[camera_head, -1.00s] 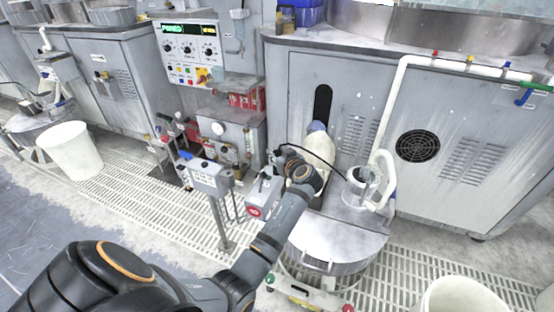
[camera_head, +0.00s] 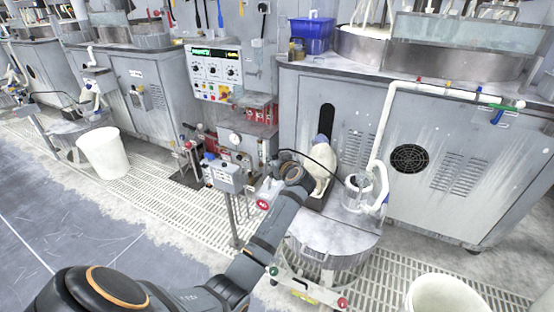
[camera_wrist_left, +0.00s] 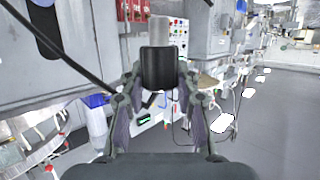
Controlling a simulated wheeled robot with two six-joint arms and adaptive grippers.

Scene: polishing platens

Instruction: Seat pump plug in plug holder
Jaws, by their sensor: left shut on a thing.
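The pump plug is a black cylinder with a grey end (camera_wrist_left: 158,68), upright in the left wrist view. My left gripper (camera_wrist_left: 160,88) is shut on it, one finger on each side. A black cable runs in from the upper left of that view and also arcs over my left wrist in the head view (camera_head: 322,158). There my left wrist hides the fingers and the plug. It is near a small grey box on a post (camera_head: 228,179), which may be the plug holder; I cannot tell for sure. My right gripper is not in view.
A pale bottle-shaped object with a blue top (camera_head: 320,172) stands behind my left wrist. A round grey drum (camera_head: 335,232) with a white pipe is to its right. A pale piece with a red disc (camera_head: 263,204) shows beside the wrist. A white bucket (camera_head: 104,153) stands left.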

